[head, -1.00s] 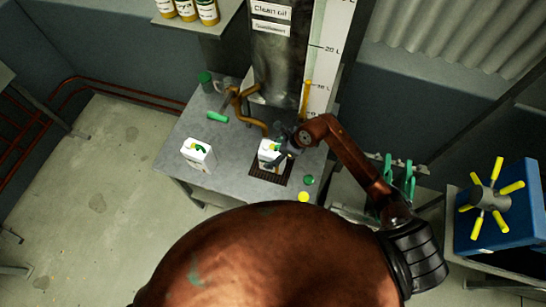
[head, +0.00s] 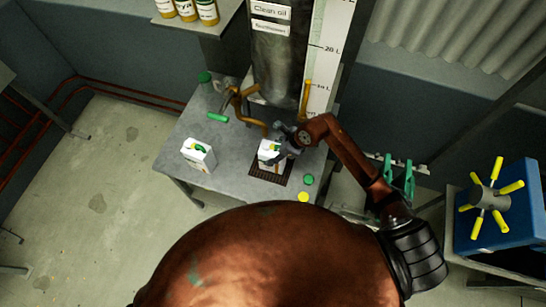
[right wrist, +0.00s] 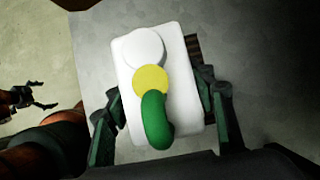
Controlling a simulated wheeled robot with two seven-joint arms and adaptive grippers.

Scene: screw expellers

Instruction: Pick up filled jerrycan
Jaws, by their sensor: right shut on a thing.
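A white jerrycan (head: 267,149) with a green handle stands at the dark grate under the tank's spout. Whether it touches the grate is hard to tell. In the right wrist view the jerrycan (right wrist: 184,75) shows from above, with a white cap, a yellow disc and a green curved handle. My right gripper (head: 279,153) is shut on it, and in the wrist view the right gripper's (right wrist: 160,108) fingers lie along both sides. My left gripper (right wrist: 40,98) shows small at the left of the wrist view, fingers apart and empty. It is not in the head view.
A second white jerrycan (head: 200,158) stands on the grey table (head: 228,180) to the left. The grate (head: 266,175), brown spout pipe (head: 248,112) and metal tank (head: 278,65) are close by. A green cap (head: 308,180) and yellow cap (head: 303,197) are at the right.

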